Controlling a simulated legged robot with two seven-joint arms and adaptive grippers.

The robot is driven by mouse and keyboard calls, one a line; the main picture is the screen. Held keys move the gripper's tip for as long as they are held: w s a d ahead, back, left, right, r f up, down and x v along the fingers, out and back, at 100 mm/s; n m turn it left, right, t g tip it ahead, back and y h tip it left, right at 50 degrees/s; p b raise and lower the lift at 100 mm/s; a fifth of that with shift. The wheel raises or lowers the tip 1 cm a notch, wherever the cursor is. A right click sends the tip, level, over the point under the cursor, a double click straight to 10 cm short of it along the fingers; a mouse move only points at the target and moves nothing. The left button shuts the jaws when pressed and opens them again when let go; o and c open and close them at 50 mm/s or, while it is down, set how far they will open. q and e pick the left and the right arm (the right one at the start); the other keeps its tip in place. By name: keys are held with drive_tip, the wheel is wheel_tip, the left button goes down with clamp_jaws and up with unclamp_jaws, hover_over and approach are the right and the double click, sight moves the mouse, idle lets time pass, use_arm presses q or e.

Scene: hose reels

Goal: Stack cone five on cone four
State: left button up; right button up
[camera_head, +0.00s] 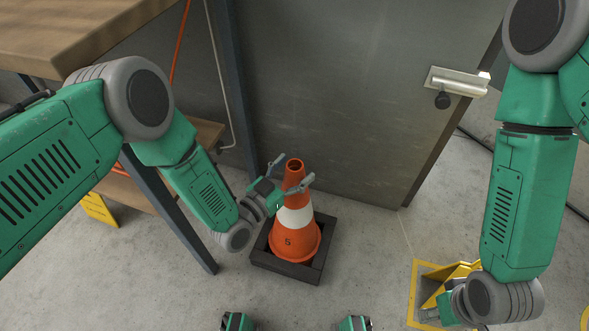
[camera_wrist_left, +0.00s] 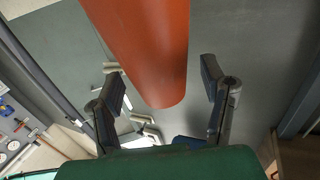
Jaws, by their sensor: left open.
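In the left wrist view the cone (camera_wrist_left: 150,50) lies between the open fingers of my left gripper (camera_wrist_left: 163,82), with a gap on both sides. My right gripper (camera_head: 436,312) is low at the right, partly hidden by its wrist; its jaws are unclear. I cannot make out a cone marked four.
A grey door (camera_head: 345,90) with a handle (camera_head: 458,81) stands behind the cone. A wooden-topped table (camera_head: 80,30) with a dark leg is at the left. A yellow floor marking (camera_head: 418,290) with a yellow object lies below my right arm. Floor between is clear.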

use_arm(q)
wheel_tip(320, 180, up, 10)
drive_tip(key=shift+f, duration=0.2)
idle(0.7)
